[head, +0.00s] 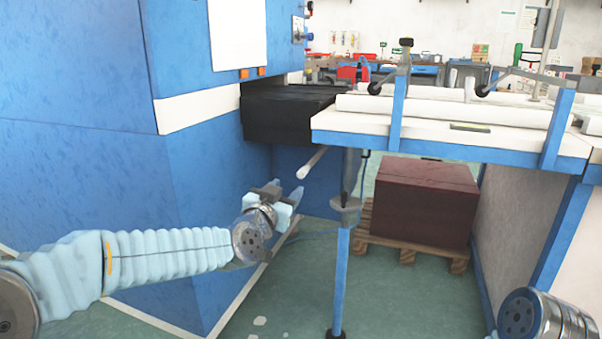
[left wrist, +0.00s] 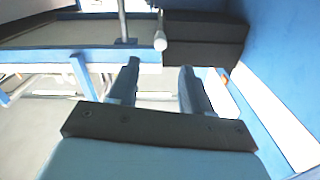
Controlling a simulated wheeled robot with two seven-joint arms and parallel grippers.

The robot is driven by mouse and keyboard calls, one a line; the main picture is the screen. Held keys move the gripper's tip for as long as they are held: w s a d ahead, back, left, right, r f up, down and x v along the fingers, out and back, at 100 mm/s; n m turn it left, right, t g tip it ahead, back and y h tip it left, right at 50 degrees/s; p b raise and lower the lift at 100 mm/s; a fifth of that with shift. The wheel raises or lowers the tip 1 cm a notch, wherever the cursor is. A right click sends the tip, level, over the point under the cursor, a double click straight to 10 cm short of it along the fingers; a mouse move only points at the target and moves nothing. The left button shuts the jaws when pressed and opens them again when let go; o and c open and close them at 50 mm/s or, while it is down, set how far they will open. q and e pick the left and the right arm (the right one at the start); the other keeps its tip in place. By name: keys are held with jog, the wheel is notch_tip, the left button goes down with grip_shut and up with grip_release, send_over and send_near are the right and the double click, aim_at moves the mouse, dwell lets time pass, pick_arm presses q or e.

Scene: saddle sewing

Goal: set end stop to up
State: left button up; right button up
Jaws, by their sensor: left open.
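A pale rod-shaped handle (head: 313,163), which looks like the end stop lever, slants down and left from under the left end of the feed table. In the left wrist view its rounded white end (left wrist: 160,41) lies just beyond and between my fingertips. My left gripper (head: 283,193) is open and empty, its fingers pointing up toward the handle, apart from it. The open fingers also show in the left wrist view (left wrist: 158,72). The handle's mount is hidden under the table. My right gripper is out of view; only a part of my right arm shows at the lower right.
The white-topped feed table (head: 360,122) with blue edges stands above and right of my left gripper. Its blue leg (head: 340,270) stands close by. The blue machine (head: 215,200) walls the left side. A dark red stack (head: 425,205) sits on a wooden pallet (head: 412,250).

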aim_at(300, 175)
pick_arm(q)
jog(key=x, duration=1)
jog(key=shift+w+p, duration=0.35)
jog(key=shift+p, duration=0.05)
jog(key=shift+c, duration=0.5)
grip_shut()
